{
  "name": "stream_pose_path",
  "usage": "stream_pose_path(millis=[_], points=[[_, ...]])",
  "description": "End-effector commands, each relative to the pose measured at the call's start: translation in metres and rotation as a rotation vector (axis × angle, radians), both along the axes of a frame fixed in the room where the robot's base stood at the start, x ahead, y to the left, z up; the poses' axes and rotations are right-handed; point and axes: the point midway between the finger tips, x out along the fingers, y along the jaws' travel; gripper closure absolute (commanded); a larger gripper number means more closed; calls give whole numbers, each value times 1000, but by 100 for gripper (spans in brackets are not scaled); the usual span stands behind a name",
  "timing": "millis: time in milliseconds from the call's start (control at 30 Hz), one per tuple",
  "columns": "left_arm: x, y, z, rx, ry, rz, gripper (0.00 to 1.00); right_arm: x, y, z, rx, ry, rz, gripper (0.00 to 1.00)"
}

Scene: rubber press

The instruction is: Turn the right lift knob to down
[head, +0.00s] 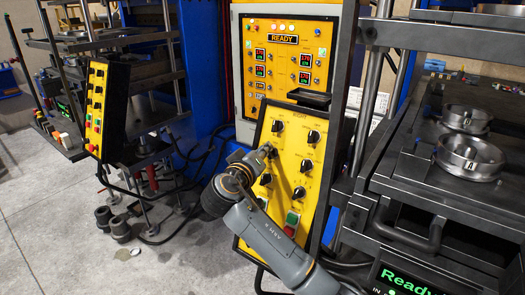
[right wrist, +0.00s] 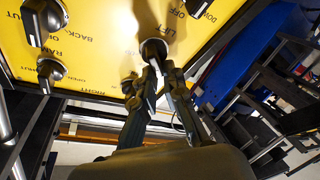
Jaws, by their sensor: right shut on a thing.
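The yellow control panel (head: 290,135) with black knobs stands tilted at the middle of the head view. My right gripper (head: 268,150) reaches its upper left part from below. In the right wrist view my right gripper (right wrist: 160,72) has its two fingers shut on the lift knob (right wrist: 153,48), a dark round knob next to the word LIFT on the yellow panel (right wrist: 95,35). The fingers cover part of the knob, so I cannot tell which way it points. In the head view the gripper mostly hides this knob. My left gripper is not in view.
More black knobs (head: 312,136) and a green button (head: 292,218) are close on the panel. A cabinet with a READY display (head: 284,39) stands behind. The press with metal rings (head: 470,155) is at right. Another yellow panel (head: 96,105) is at left.

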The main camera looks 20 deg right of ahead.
Motion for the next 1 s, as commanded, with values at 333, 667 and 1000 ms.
stream_pose_path(millis=[333, 667, 1000], points=[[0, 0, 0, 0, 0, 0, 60, -1, -2, -7, 2, 13, -7, 67], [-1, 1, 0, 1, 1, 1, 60, -12, 9, -3, 3, 9, -1, 67], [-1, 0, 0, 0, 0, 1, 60, -68, 52, 3, 5, 10, -1, 67]])
